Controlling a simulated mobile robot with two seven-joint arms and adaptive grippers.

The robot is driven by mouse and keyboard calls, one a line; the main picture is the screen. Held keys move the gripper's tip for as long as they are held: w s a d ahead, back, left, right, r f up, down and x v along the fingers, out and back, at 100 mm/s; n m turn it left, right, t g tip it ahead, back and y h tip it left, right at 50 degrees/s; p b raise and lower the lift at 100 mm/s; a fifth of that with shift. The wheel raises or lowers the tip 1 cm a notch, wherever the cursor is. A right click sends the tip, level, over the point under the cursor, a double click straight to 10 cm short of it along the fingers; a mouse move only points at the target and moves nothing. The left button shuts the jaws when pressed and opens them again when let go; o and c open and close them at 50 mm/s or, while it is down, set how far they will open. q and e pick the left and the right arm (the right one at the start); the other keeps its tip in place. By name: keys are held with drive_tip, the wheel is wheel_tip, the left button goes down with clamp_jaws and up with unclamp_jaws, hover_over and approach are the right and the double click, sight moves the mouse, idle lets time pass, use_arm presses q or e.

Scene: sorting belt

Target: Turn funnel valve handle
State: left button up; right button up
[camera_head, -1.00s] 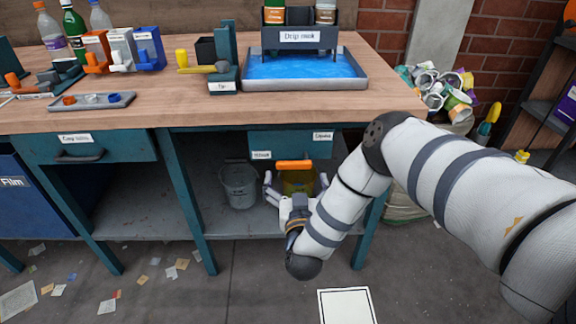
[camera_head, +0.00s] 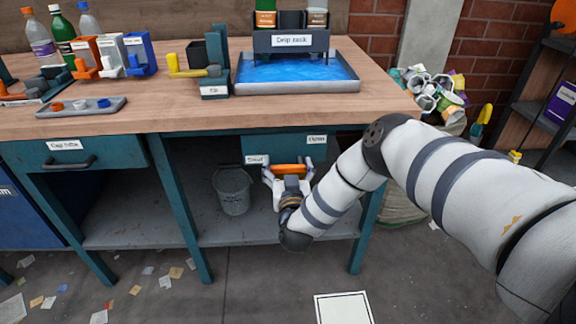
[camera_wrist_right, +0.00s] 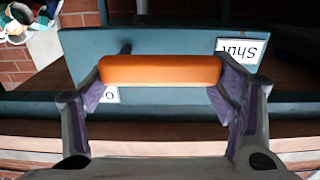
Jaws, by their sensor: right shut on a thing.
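The orange valve handle (camera_head: 288,169) sits under the bench top, in front of the teal funnel box (camera_head: 285,146). The box has two small labels; the right wrist view shows one reading "Shut" (camera_wrist_right: 241,50) upside down. My right gripper (camera_head: 288,172) reaches in from the right under the bench. In the right wrist view its two fingers grip the ends of the orange handle (camera_wrist_right: 160,70), which lies level across the picture. My left gripper is in neither view.
A grey bucket (camera_head: 233,190) stands on the lower shelf (camera_head: 140,228) left of my right gripper. A bench leg (camera_head: 183,205) is further left. The bench top holds a blue-filled tray (camera_head: 297,88) and bottles (camera_head: 62,30). Paper scraps lie on the floor.

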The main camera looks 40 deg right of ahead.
drive_tip(key=shift+r+m, duration=0.1)
drive_tip(key=shift+m, duration=0.2)
drive_tip(key=m, duration=0.2)
drive_tip(key=r+m, duration=0.1)
drive_tip(key=shift+s+d+m+p, duration=0.15)
drive_tip(key=shift+d+m+p, duration=0.15)
drive_tip(key=shift+p, duration=0.1)
drive_tip(key=m, duration=0.3)
drive_tip(key=d+r+m, duration=0.1)
drive_tip(key=shift+s+m, duration=0.3)
drive_tip(key=m, duration=0.3)
drive_tip(key=d+m, duration=0.1)
drive_tip(key=shift+s+r, duration=0.1)
drive_tip(key=shift+s, duration=0.3)
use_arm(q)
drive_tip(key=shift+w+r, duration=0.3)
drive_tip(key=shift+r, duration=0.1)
use_arm(e)
drive_tip(key=shift+s+d+m, duration=0.1)
drive_tip(key=shift+d+m, duration=0.1)
drive_tip(key=shift+m, duration=0.65)
drive_tip(key=shift+s+d+m, duration=0.15)
drive_tip(key=shift+d+m, duration=0.1)
drive_tip(key=shift+m, duration=0.55)
drive_tip(key=shift+s+d+m, duration=0.1)
drive_tip(key=shift+d+m, duration=0.1)
drive_tip(key=shift+m, duration=0.95)
drive_tip(key=o, duration=1.7)
